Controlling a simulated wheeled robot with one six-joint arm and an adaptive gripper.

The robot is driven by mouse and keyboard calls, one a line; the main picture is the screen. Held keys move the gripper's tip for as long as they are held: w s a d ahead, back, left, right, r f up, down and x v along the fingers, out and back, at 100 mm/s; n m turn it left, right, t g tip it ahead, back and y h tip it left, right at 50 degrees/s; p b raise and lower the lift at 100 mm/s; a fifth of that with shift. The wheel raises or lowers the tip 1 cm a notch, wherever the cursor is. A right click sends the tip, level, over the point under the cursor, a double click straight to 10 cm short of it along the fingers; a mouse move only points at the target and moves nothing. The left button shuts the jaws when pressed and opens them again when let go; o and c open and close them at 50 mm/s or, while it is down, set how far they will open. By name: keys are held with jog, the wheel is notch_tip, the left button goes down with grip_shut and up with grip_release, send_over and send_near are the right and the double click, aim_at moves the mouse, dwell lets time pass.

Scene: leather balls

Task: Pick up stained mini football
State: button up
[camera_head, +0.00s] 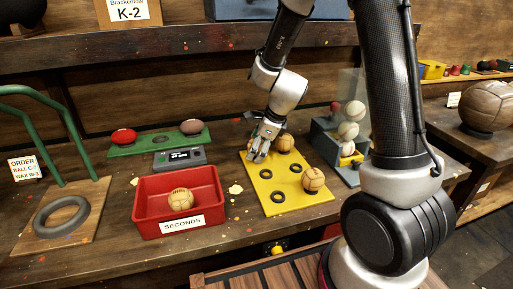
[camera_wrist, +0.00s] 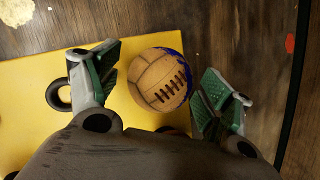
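A small tan laced football (camera_wrist: 160,80) with dark blue stain along its upper and right edge lies on the yellow board (camera_wrist: 25,88). In the wrist view it sits between the two green-padded fingers of my gripper (camera_wrist: 162,86), which are open on either side, with no clear grip on it. In the head view my gripper (camera_head: 261,150) is over the back of the yellow board (camera_head: 257,188), beside a tan ball (camera_head: 286,143) that it partly overlaps. Another tan ball (camera_head: 313,180) sits at the board's front right.
A red bin labelled SECONDS (camera_head: 150,228) holds another tan ball (camera_head: 180,199). Black rings (camera_head: 279,196) lie on the yellow board. A grey rack with white balls (camera_head: 348,130) stands close on the right. A green board (camera_head: 128,149) with two balls is at the back left.

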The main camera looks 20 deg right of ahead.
jog(key=c, duration=1)
